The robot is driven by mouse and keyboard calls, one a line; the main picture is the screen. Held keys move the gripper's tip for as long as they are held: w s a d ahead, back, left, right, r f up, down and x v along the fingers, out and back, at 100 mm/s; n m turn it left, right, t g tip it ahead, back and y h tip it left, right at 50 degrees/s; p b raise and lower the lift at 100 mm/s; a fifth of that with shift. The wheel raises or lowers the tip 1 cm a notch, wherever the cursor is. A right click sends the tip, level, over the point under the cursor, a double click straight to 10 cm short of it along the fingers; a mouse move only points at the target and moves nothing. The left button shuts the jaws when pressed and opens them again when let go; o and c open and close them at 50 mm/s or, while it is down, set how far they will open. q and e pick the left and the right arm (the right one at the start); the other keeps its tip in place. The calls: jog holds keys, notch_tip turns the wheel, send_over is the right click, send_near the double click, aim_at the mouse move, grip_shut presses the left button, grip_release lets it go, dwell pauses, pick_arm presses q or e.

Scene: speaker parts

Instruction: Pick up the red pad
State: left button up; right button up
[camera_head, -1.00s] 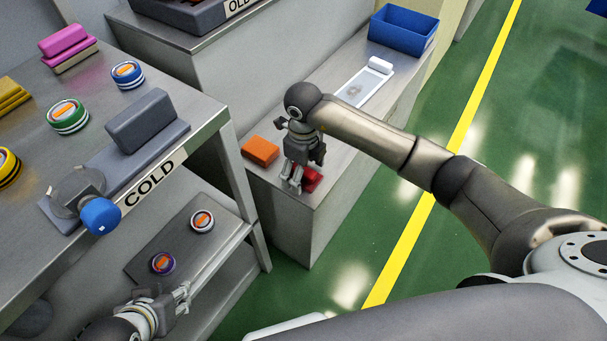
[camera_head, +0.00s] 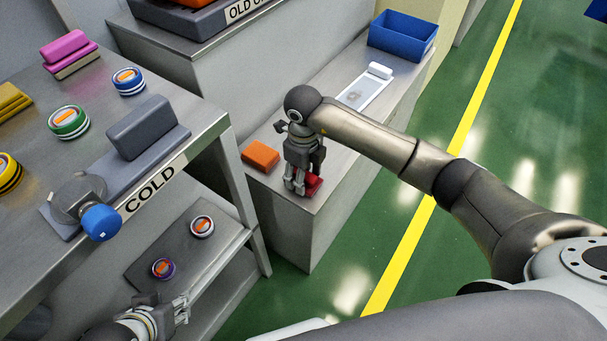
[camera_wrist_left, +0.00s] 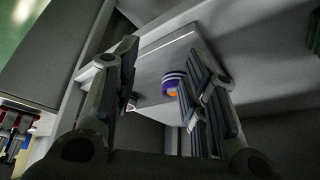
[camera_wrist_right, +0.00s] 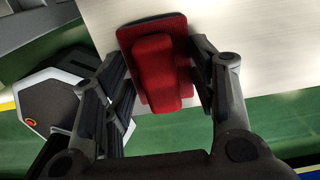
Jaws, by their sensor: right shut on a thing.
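The red pad (camera_head: 314,184) is at the near end of the low grey counter, mostly hidden by my right gripper (camera_head: 298,186) in the head view. In the right wrist view the red pad (camera_wrist_right: 158,62) has a raised block on a flat base and lies between the fingers of my right gripper (camera_wrist_right: 160,95), which is shut on it. My left gripper (camera_head: 184,308) is at the lower left, near the lower shelf. In the left wrist view my left gripper (camera_wrist_left: 165,85) has its fingers wide apart and is empty.
An orange pad (camera_head: 261,154) lies left of my right gripper. Behind it are a white tray (camera_head: 362,92) and a blue bin (camera_head: 403,36). The COLD table (camera_head: 213,125) stands at left with several rolls and a grey block. Two rolls sit on the lower shelf (camera_head: 140,268).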

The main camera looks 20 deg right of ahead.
notch_tip(320, 180, up, 3)
jog(key=shift+w+f+p, duration=0.1)
jog(key=shift+f+p, duration=0.05)
jog(key=shift+p, duration=0.3)
pick_arm(q)
jog(key=f+p, duration=0.1)
jog(key=s+f+g+p, duration=0.1)
jog(key=f+g+p, duration=0.1)
jog(key=shift+s+a+f, duration=0.3)
jog(key=shift+s, duration=0.05)
pick_arm(e)
jog(key=s+a+r, duration=0.6)
jog(key=s+r, duration=0.3)
jog(key=s, duration=0.3)
jog(key=shift+s+a+r, duration=0.2)
jog(key=shift+s+r, duration=0.1)
jog(key=shift+s, duration=0.05)
jog(key=o, duration=0.4)
jog(key=c, duration=0.5)
